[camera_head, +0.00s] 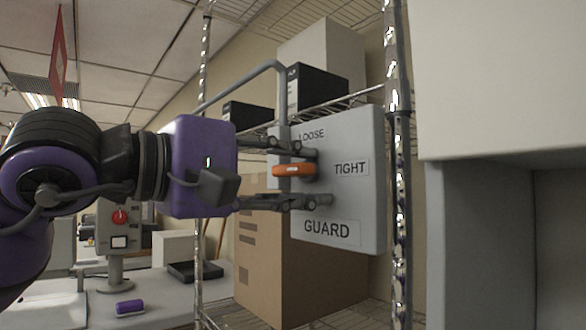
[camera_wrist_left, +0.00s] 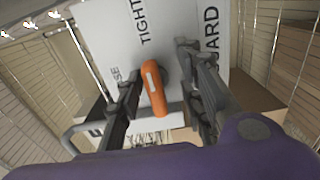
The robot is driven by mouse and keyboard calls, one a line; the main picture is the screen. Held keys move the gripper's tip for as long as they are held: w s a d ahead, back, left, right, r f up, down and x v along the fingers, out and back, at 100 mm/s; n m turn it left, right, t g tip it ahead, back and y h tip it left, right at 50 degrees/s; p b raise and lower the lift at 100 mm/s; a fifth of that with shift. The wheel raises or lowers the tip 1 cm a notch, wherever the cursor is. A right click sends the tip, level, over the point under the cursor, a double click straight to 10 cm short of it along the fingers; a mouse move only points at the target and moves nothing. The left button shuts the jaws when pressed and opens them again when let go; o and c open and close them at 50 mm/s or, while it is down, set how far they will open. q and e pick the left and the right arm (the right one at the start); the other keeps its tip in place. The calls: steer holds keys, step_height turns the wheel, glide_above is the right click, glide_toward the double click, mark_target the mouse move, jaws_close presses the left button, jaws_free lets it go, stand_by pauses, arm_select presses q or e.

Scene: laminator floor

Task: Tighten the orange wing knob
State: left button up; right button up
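The orange wing knob (camera_head: 293,170) sits on the grey guard panel (camera_head: 352,205), which reads LOOSE above the knob, TIGHT to its right and GUARD below. The knob's bar lies roughly level, in line with the TIGHT label. My left gripper (camera_head: 319,177) reaches in from the left, with one finger above the knob and one below. In the left wrist view, the knob (camera_wrist_left: 153,88) stands between the two fingers (camera_wrist_left: 158,80), with a gap visible on each side. The left gripper is open and holds nothing. My right gripper is in neither view.
The panel stands at a wire rack with chrome posts (camera_head: 399,180). A cardboard box (camera_head: 262,262) is behind and below it, and black binders (camera_head: 318,88) are on the shelf above. A bent grey bar (camera_head: 240,84) runs over the gripper. A grey cabinet (camera_head: 500,90) fills the right.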

arm_select(q)
steer(key=shift+r, duration=0.2)
steer(key=shift+s+a, duration=0.1)
steer(key=shift+a, duration=0.1)
steer(key=v, duration=1.1)
steer(key=shift+s+a, duration=0.2)
steer(key=shift+s, duration=0.05)
steer(key=shift+f, duration=0.1)
